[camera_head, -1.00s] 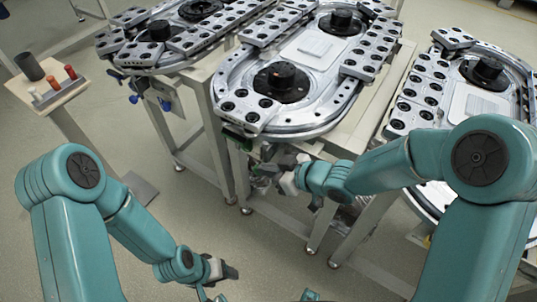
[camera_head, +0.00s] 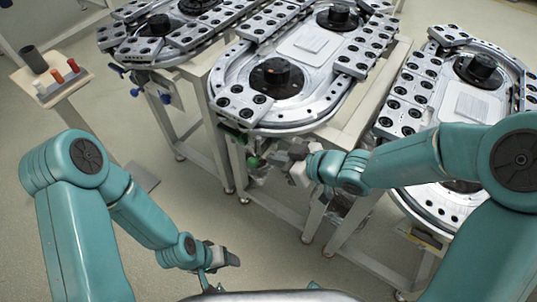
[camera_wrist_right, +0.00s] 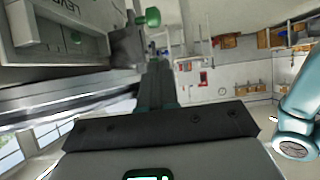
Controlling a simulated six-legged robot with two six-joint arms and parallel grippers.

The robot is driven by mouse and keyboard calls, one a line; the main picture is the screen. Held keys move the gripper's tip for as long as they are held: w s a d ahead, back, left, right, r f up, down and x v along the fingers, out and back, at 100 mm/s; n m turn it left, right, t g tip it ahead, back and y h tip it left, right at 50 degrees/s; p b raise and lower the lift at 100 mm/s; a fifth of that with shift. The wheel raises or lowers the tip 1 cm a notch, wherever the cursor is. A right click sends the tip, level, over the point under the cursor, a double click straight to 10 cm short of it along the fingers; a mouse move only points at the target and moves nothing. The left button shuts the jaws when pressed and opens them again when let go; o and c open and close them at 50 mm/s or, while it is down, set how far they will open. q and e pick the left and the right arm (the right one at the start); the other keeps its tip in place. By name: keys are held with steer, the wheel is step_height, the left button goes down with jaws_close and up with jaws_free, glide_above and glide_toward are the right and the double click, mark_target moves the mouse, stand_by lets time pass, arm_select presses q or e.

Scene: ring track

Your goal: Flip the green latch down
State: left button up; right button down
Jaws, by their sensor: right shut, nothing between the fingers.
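The green latch (camera_head: 254,161) shows as a small green knob under the front edge of the middle ring track. It also shows in the right wrist view (camera_wrist_right: 152,17), at the top, just beyond my fingertips. My right gripper (camera_head: 271,159) is right beside the knob, on its right in the head view. In the right wrist view its dark fingers (camera_wrist_right: 158,72) are together and empty. I cannot tell whether they touch the latch. My left gripper (camera_head: 232,258) hangs low over the floor, away from the tracks; its jaw opening is unclear.
The middle ring track (camera_head: 307,121) stands on a pale metal frame, with another track (camera_head: 176,52) at back left and one (camera_head: 457,190) at right. A small stand (camera_head: 62,88) with coloured pegs is at far left.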

steer(key=p+v, duration=0.1)
steer(key=v, duration=0.4)
steer(key=shift+s+d+r, duration=0.2)
stand_by(0.3)
steer(key=s+f+m+g+h, duration=0.2)
steer(key=s+f+m, duration=0.2)
steer(key=f, duration=0.5)
steer(key=s+f+m+g+h, duration=0.1)
steer(key=s+f+m, duration=0.25)
steer(key=f, duration=0.65)
steer(key=s+d+f+m+g+h, duration=0.2)
steer(key=s+d+f+m+g, duration=0.1)
steer(key=s, duration=0.5)
step_height(320, 180, down, 3)
steer(key=shift+d+f+m+g+h, duration=0.2)
steer(key=shift+d+m+g+h, duration=0.25)
steer(key=shift+m, duration=0.7)
